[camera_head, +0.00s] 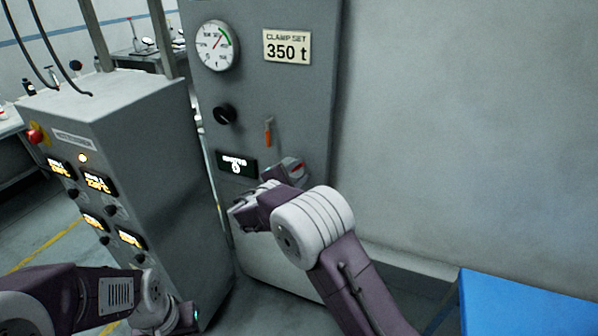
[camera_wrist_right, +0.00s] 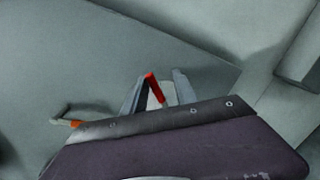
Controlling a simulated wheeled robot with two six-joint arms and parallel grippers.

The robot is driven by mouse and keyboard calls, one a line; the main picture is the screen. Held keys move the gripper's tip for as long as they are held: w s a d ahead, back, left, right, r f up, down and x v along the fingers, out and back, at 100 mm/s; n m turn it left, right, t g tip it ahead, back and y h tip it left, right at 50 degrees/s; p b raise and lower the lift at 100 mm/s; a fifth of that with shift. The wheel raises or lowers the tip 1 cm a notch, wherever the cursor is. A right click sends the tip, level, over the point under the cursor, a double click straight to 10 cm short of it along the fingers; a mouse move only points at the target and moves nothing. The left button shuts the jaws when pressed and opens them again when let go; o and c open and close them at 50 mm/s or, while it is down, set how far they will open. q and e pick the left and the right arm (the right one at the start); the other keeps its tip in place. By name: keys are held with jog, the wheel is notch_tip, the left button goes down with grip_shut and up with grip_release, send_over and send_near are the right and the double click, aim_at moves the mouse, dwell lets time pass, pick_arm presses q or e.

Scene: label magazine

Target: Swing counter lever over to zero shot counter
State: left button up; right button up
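The counter lever (camera_head: 268,132) has a grey mount and an orange handle hanging down on the grey machine panel. It also shows in the right wrist view as a grey stem with an orange end (camera_wrist_right: 72,123), left of the fingers. A small black display (camera_head: 236,164) with white text sits below it; its digit looks like 0 but is blurred. My right gripper (camera_head: 290,170) is just below and right of the lever, apart from it. In the wrist view its fingers (camera_wrist_right: 158,90) stand apart, with a red strip between them.
A black knob (camera_head: 225,114), a gauge (camera_head: 217,45) and a "CLAMP SET 350 t" plate (camera_head: 287,46) are on the panel. A grey control cabinet (camera_head: 170,170) with a red button (camera_head: 35,135) stands left. A blue surface (camera_head: 525,305) is at lower right.

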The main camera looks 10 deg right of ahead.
jog(key=b+v, duration=0.1)
jog(key=v, duration=0.8)
jog(key=shift+s, duration=0.1)
